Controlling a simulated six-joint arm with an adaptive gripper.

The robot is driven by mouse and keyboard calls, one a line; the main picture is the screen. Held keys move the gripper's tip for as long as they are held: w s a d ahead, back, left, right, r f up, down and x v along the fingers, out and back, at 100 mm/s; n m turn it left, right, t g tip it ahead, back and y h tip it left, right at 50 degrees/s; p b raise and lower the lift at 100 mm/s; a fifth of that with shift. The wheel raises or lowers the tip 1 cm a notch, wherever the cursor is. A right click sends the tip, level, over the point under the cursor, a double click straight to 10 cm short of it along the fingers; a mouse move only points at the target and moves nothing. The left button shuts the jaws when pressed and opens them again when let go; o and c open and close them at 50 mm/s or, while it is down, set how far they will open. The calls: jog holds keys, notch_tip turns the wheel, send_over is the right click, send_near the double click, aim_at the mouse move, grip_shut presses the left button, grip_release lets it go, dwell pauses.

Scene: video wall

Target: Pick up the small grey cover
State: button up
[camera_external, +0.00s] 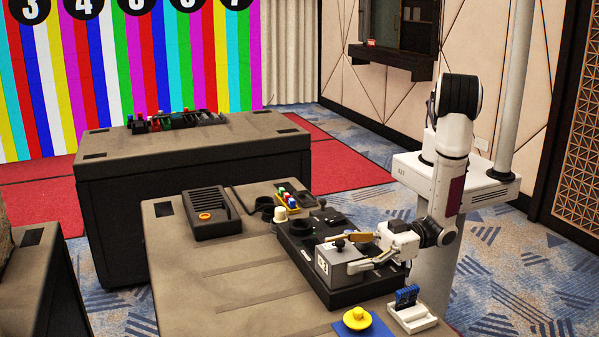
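The small grey cover (336,268) is a box-like piece with a dark knob on top and a marked label on its front. It is at the front part of the black panel (350,297) on the near table. My gripper (352,254) comes in from the right, with its fingers apart on the far and near sides of the cover. I cannot tell whether the fingers press on it, or whether the cover rests on the panel or is slightly raised. Part of its right side is hidden by my gripper.
On the near table (205,290) are a dark slotted box (210,212), a cream knob (280,214), colored blocks (288,200), a yellow knobbed piece (357,318) on a blue square and a white holder (412,318) with a blue card. The table's left part is clear.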

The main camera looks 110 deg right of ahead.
aim_at(346, 249)
jog(key=c, duration=0.6)
jog(key=shift+r, duration=0.15)
jog(key=shift+r, duration=4.9)
